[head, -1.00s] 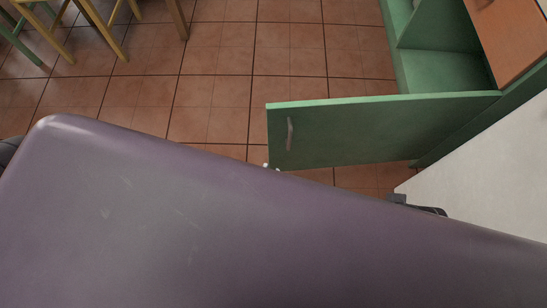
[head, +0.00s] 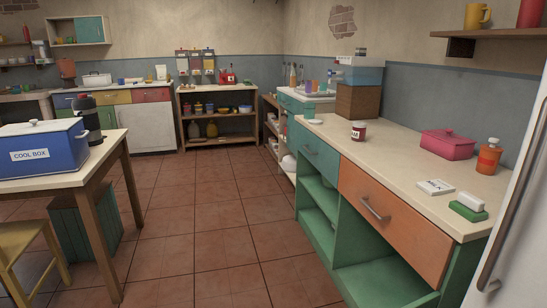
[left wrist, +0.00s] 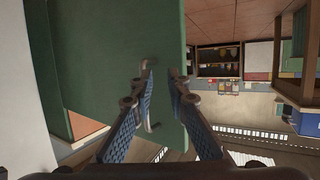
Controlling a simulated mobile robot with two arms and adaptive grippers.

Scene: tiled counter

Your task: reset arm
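My left gripper (left wrist: 165,73) shows in the left wrist view with its two blue-padded fingers apart and nothing visible between them. Behind the fingers is a green door panel (left wrist: 90,45) with a grey handle (left wrist: 153,126). The left finger covers much of the handle, and I cannot tell whether it touches it. Neither gripper shows in the head view, and my right gripper is in no view.
On the right, a counter (head: 385,160) stands over green shelves (head: 380,284) and an orange drawer (head: 392,222). A table (head: 60,178) with a blue cool box (head: 42,155) stands left. The tiled floor (head: 205,215) between them is clear.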

